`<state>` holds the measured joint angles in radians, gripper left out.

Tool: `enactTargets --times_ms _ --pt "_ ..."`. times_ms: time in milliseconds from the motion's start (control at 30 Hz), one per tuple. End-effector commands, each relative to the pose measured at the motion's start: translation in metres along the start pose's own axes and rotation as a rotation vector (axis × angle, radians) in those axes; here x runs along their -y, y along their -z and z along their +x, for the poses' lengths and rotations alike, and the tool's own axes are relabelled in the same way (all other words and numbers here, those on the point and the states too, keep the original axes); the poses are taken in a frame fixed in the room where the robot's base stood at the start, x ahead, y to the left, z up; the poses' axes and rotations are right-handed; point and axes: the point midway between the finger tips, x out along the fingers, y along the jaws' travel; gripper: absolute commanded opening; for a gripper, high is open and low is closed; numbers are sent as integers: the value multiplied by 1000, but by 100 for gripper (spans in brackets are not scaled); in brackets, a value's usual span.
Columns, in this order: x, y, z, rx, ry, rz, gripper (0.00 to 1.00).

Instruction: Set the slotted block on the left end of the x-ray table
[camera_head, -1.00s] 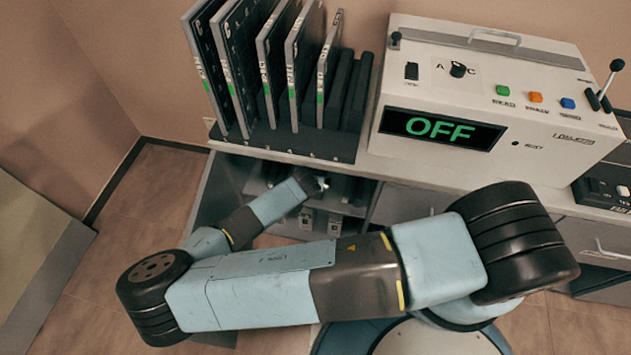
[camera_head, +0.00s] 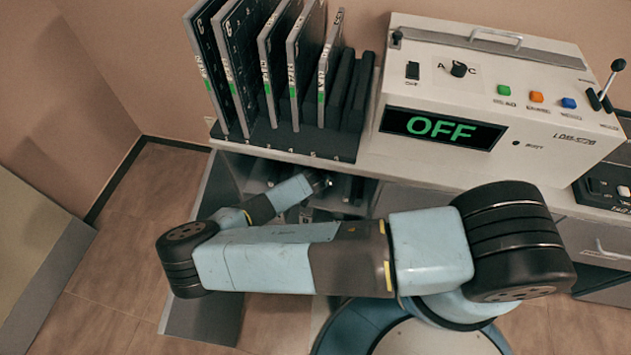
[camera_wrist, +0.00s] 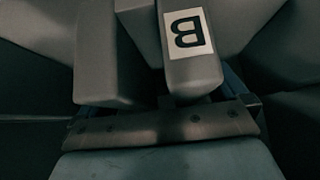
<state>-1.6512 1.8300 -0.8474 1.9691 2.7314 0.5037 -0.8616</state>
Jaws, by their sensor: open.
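My gripper (camera_head: 322,182) reaches into the open compartment under the counter, and its fingers are mostly hidden in the head view. In the wrist view, a grey block with a white label reading an upside-down B (camera_wrist: 187,65) is close in front of my gripper. Another plain grey shape (camera_wrist: 108,60) stands to its left. I see no hold on either, and cannot tell whether they touch my fingers. No slot shows clearly, so I cannot tell whether the B block is the slotted block. No x-ray table can be made out for certain.
The counter (camera_head: 420,180) overhangs the compartment. On it stand a rack (camera_head: 290,143) with several upright plates and a white control box (camera_head: 480,75) whose display (camera_head: 441,128) reads OFF. A flat beige surface (camera_head: 30,250) is at far left. Floor is open between.

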Motion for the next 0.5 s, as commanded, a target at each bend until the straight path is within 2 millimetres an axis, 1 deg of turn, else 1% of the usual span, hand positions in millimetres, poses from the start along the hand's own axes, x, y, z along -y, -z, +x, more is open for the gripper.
enactTargets --times_ms 133,167,500 --pt "0 0 0 0 0 0 100" --pt "0 0 0 0 0 0 98" --pt "0 0 0 0 0 0 66"
